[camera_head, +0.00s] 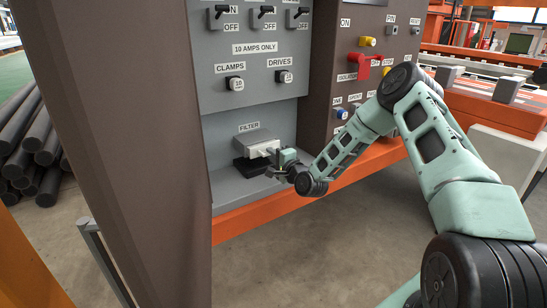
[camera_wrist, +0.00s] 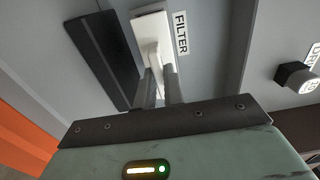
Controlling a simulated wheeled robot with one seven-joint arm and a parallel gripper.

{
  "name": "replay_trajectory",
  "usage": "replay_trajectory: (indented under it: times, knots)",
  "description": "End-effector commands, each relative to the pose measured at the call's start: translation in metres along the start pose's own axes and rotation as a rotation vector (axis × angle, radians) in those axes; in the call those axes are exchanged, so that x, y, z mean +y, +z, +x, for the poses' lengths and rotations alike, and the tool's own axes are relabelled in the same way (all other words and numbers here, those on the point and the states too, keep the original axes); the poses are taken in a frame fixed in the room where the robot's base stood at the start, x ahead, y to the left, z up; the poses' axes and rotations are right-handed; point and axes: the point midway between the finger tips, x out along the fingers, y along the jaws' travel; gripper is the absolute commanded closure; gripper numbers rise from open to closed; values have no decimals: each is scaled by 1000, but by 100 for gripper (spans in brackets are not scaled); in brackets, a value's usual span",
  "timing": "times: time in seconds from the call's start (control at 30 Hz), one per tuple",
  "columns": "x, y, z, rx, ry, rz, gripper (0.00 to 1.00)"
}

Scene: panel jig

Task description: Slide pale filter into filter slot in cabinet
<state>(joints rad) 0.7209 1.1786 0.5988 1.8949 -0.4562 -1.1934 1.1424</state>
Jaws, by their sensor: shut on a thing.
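The pale filter (camera_head: 256,139) is a light grey, flat block with a whitish grip piece on its front. It is right under the FILTER label (camera_head: 249,127) on the cabinet, close to the grey panel. My gripper (camera_head: 278,158) is at its front and is shut on the grip piece. In the wrist view, the filter (camera_wrist: 153,30) runs between my two fingers (camera_wrist: 160,88) toward the panel, next to the FILTER label. The slot opening is hidden behind the filter, so I cannot tell how deep it sits.
A black slab (camera_head: 248,166) juts out just below the filter; it also shows in the wrist view (camera_wrist: 98,55). A grey ledge (camera_head: 235,187) lies beneath. A brown cabinet post (camera_head: 320,80) stands to the right. The CLAMPS and DRIVES knobs (camera_head: 236,84) are above.

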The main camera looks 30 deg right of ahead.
Motion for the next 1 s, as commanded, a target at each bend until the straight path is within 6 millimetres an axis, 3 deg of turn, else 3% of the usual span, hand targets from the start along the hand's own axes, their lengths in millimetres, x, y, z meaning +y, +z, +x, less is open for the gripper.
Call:
replay_trajectory:
  times: [0.73,0.83,1.0]
  knots:
    - [0,0,18,-1,0,0,100]
    - [0,0,18,-1,0,0,68]
    - [0,0,18,-1,0,0,65]
